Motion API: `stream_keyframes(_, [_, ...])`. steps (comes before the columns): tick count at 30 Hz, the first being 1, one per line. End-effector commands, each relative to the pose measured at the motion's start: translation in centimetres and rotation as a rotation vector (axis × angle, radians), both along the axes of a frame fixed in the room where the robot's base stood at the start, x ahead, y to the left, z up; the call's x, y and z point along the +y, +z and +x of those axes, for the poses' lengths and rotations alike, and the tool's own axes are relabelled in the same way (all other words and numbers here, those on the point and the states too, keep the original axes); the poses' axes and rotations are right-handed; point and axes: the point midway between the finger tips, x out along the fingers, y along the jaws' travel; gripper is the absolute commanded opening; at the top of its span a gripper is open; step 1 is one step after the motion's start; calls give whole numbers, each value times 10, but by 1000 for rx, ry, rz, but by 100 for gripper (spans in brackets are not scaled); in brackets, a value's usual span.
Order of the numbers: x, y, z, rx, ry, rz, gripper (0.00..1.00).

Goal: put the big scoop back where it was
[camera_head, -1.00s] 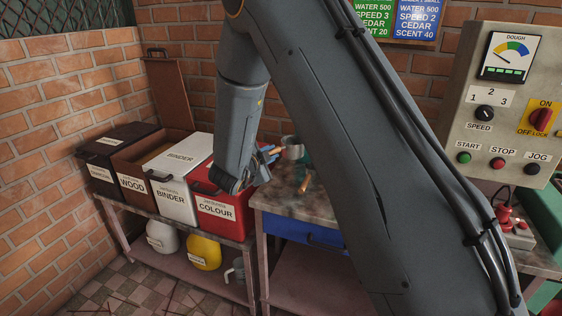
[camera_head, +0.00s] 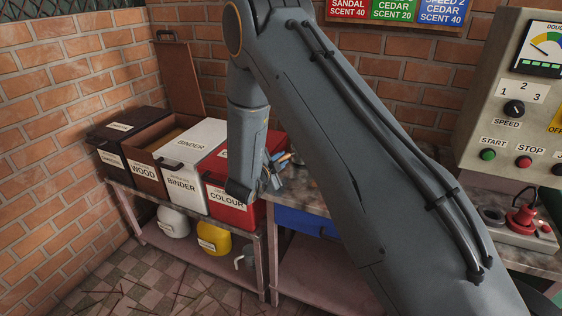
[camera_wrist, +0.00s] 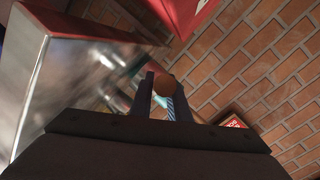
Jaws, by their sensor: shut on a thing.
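My gripper (camera_head: 270,180) hangs beside the right end of the red COLOUR bin, by the worktable's left corner. In the wrist view my gripper (camera_wrist: 163,100) is shut on a brown, rounded handle end (camera_wrist: 165,85). I take this to be the handle of the big scoop, but its bowl does not show clearly. My arm hides much of the table there.
A dark bin (camera_head: 110,130), the open brown WOOD bin (camera_head: 138,172) with its lid up, the white BINDER bin (camera_head: 190,170) and the red COLOUR bin (camera_head: 222,200) stand in a row on a shelf. A control box (camera_head: 500,120) stands right. Jugs sit on the lower shelf.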

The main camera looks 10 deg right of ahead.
Motion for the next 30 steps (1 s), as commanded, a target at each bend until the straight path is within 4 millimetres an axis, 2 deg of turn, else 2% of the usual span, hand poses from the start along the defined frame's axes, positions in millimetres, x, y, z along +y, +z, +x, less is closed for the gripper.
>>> stream_keyframes(3, [0, -8, 0, -1, 0, -2, 0])
stream_keyframes(15, [0, -13, 0, -2, 0, -1, 0])
stream_keyframes(16, [0, -13, 0, -1, 1, 0, 19])
stream_keyframes(19, [0, -13, 0, -1, 1, 0, 35])
stream_keyframes(30, [0, -8, 0, -1, 0, 0, 35])
